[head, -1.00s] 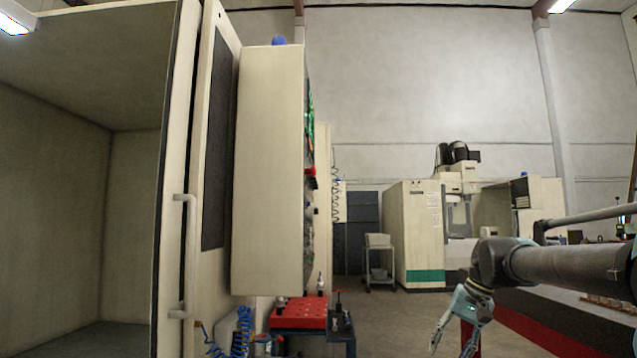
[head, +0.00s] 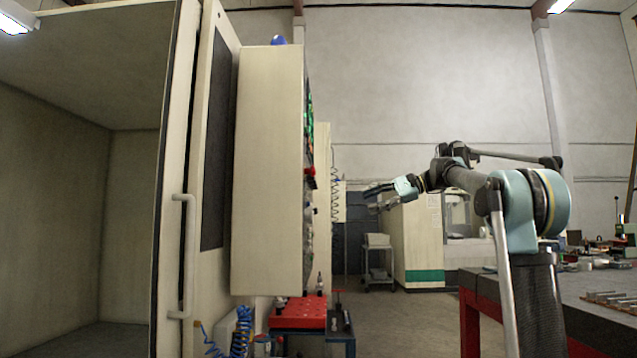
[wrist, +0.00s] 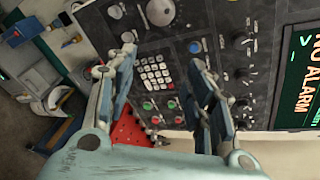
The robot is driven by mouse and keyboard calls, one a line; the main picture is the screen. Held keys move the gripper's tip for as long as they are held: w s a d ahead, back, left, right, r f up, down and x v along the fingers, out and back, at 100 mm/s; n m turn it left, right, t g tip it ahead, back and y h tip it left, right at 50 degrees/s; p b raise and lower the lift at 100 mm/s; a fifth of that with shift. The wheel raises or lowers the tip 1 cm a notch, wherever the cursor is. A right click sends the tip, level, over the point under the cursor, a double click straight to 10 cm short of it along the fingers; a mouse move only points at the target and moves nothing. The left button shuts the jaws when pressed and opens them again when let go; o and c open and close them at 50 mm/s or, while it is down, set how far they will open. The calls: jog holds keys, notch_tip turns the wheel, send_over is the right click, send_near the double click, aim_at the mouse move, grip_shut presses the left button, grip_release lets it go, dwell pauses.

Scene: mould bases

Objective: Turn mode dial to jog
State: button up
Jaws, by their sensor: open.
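The control panel shows edge-on in the head view on the right side of the cream cabinet (head: 268,170), with its face mostly hidden. In the wrist view the dark panel face (wrist: 172,50) is tilted and fills the middle. I cannot tell which one is the mode dial. My gripper (head: 370,197) is open and empty, to the right of the panel and pointing toward it. In the wrist view its fingers (wrist: 162,58) straddle the keypad, apart from the panel.
A screen (wrist: 298,80) reading "NO ALARM" is at the right of the wrist view. A keypad (wrist: 154,73) and coloured buttons (wrist: 148,106) lie between my fingers. A red fixture (head: 298,312) stands below the cabinet. A workbench (head: 590,290) is at the right. Open floor lies between.

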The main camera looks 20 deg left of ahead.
jog(key=w+a+r+g+y, duration=0.25)
jog(key=w+a+r, duration=0.35)
jog(key=r, duration=0.4)
jog(key=w+r+x, duration=0.1)
jog(key=x, duration=1.4)
jog(key=shift+w+a+f+y, duration=0.25)
jog(key=shift+a+y, duration=0.1)
jog(key=shift+a, duration=0.05)
jog(key=c, duration=1.1)
